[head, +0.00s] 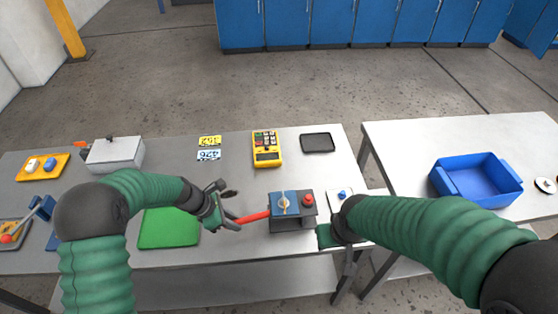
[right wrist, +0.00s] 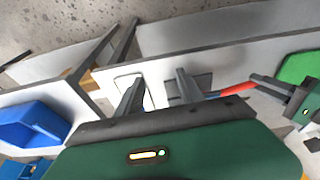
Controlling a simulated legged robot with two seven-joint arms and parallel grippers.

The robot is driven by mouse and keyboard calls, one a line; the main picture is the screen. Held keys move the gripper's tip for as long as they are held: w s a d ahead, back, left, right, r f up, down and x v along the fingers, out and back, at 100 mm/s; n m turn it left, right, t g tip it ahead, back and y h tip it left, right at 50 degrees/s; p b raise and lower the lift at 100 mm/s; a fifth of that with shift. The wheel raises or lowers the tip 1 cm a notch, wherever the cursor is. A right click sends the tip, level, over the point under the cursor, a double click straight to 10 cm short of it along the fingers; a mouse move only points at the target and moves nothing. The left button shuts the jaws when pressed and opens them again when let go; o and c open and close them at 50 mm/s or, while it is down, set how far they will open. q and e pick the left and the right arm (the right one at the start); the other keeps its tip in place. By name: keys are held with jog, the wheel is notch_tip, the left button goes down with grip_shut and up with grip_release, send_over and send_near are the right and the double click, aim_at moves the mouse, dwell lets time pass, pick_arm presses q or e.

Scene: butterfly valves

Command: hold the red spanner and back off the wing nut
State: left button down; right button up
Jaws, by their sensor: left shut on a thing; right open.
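A valve block with a blue top (head: 277,199) stands near the table's front edge. A pale wing nut (head: 284,203) sits on its blue face, with a red knob (head: 308,199) to its right. My left gripper (head: 232,221) is shut on the red spanner (head: 254,217), whose far end reaches the block's left side; I cannot tell if it touches. The spanner (right wrist: 238,88) and left gripper (right wrist: 268,86) also show in the right wrist view. My right gripper (right wrist: 160,92) is open and empty, to the right of the block; its wrist hides part of the table.
A white plate with a blue knob (head: 341,196) is close to my right wrist. A gap separates the second table, which bears a blue bin (head: 476,178).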

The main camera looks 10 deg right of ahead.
jog(key=t, duration=0.2)
send_near(284, 198)
jog(key=x, duration=0.8)
jog(key=shift+w+f, duration=0.1)
jog(key=shift+f, duration=0.05)
jog(key=shift+w+f, duration=0.15)
jog(key=shift+f, duration=0.15)
